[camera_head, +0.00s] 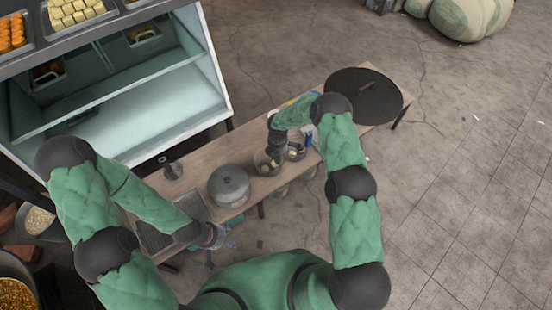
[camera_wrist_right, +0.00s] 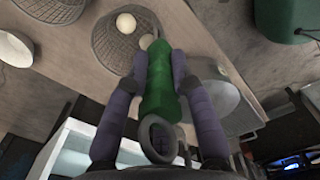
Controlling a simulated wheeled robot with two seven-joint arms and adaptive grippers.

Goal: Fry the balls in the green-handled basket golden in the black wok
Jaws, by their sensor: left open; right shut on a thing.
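The wire basket (camera_wrist_right: 105,42) shows at the top of the right wrist view, with pale balls (camera_wrist_right: 125,22) in and at it. Its green handle (camera_wrist_right: 160,85) lies between the fingers of my right gripper (camera_wrist_right: 160,75), which is shut on it. In the head view my right gripper (camera_head: 274,142) is over the middle of the table, and the basket (camera_head: 264,165) is partly hidden below it. Whether it touches the table is unclear. My left gripper (camera_head: 217,238) is open and empty by the table's near edge. A large black disc (camera_head: 350,100) lies at the far right end; I cannot tell if it is the wok.
Another small bowl (camera_head: 296,152) is close to the right. A glass-sided cabinet (camera_head: 150,110) stands behind on the left. Floor on the right is free.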

